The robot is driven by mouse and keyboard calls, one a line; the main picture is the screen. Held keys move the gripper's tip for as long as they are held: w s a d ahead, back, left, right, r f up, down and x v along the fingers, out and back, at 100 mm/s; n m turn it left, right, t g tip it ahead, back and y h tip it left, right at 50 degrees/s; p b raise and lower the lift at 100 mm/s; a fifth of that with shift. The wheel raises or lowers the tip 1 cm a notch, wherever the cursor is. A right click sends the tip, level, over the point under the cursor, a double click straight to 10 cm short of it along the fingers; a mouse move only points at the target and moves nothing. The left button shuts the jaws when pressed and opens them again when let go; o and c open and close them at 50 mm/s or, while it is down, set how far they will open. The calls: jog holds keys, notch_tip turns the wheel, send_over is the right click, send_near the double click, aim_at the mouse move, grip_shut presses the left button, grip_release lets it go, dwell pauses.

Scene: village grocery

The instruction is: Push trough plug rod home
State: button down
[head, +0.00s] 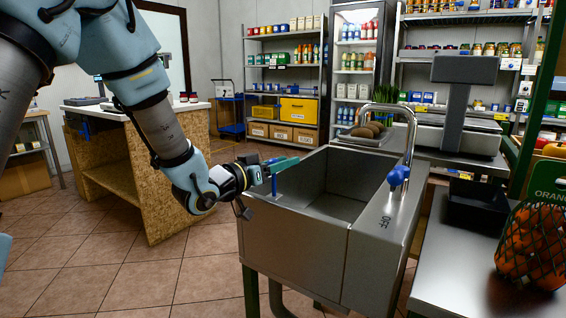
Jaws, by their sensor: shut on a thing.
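The steel trough (292,233) stands in the middle of the head view, with its basin open at the top. A short blue plug rod (274,187) stands upright at the trough's left rim. My gripper (277,166) reaches in from the left and is shut on the top of the rod. The green finger pieces lie over the trough's left back corner. The rod's lower end and the drain are hidden from this view.
A tall curved tap (410,125) with a blue handle (398,176) rises at the trough's right side. A black tray (478,204) and a net of oranges (532,245) are on the counter at right. A wooden counter (165,165) stands behind my arm. The tiled floor at left is clear.

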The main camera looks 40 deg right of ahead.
jog(key=c, duration=0.8)
grip_release()
jog(key=shift+f, duration=0.35)
jog(key=o, duration=0.3)
jog(key=shift+r, duration=0.15)
jog(key=shift+o, duration=0.2)
jog(key=a, duration=1)
jog(key=shift+s+a, duration=0.35)
jog(key=shift+a, duration=0.05)
